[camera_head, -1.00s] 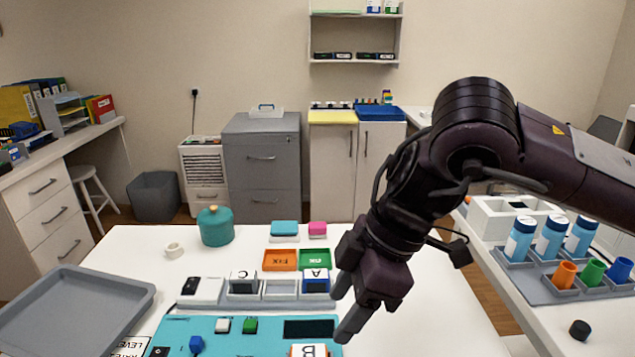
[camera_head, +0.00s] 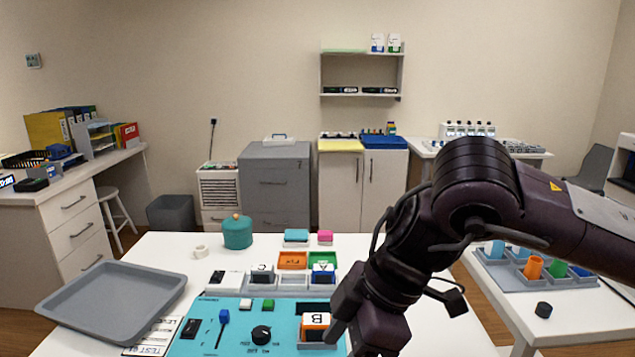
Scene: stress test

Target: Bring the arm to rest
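My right arm comes in from the right and hangs over the right part of the white table (camera_head: 450,320). Its gripper (camera_head: 345,340) points down at the front, beside the block marked B (camera_head: 316,322), which sits at the right of the turquoise panel (camera_head: 235,338). The fingers are partly hidden by the hand and cut off by the lower edge, so I cannot tell whether they are open or whether they touch the block. My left gripper is not in view.
A grey tray (camera_head: 75,325) lies at the table's left. A teal pot (camera_head: 237,232), a white rack (camera_head: 230,278) with blocks C and A, and orange (camera_head: 293,260) and green trays stand behind the panel. A right side table (camera_head: 560,325) holds bottles and coloured cups.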

